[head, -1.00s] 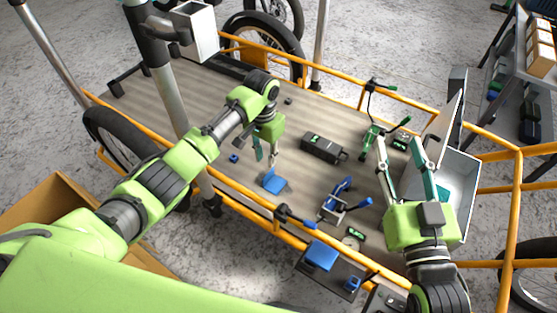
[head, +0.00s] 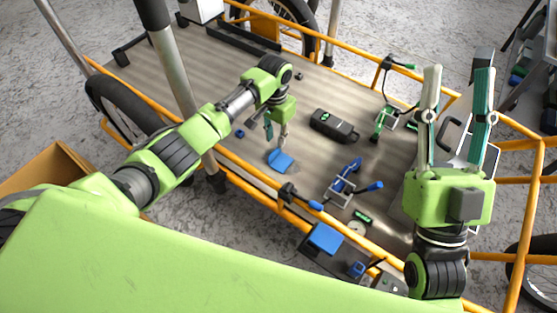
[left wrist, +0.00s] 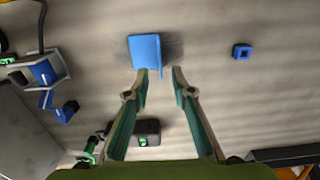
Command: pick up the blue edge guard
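The blue edge guard (head: 280,161) is a small angled blue piece lying on the wooden cargo deck near its front rail. In the left wrist view it (left wrist: 145,52) sits just beyond the fingertips, nearer the left finger. My left gripper (head: 277,140) points down above and just behind the edge guard. Its fingers stand apart with nothing between them in the left wrist view (left wrist: 160,73). I cannot tell whether a fingertip touches the guard. My right gripper (head: 458,65) is open and empty, raised at the right with its fingers pointing up the picture.
On the deck (head: 225,70) lie a black case (head: 333,127), a blue-handled clamp (head: 343,182), a green-handled clamp (head: 383,120) and a small blue block (head: 240,133).

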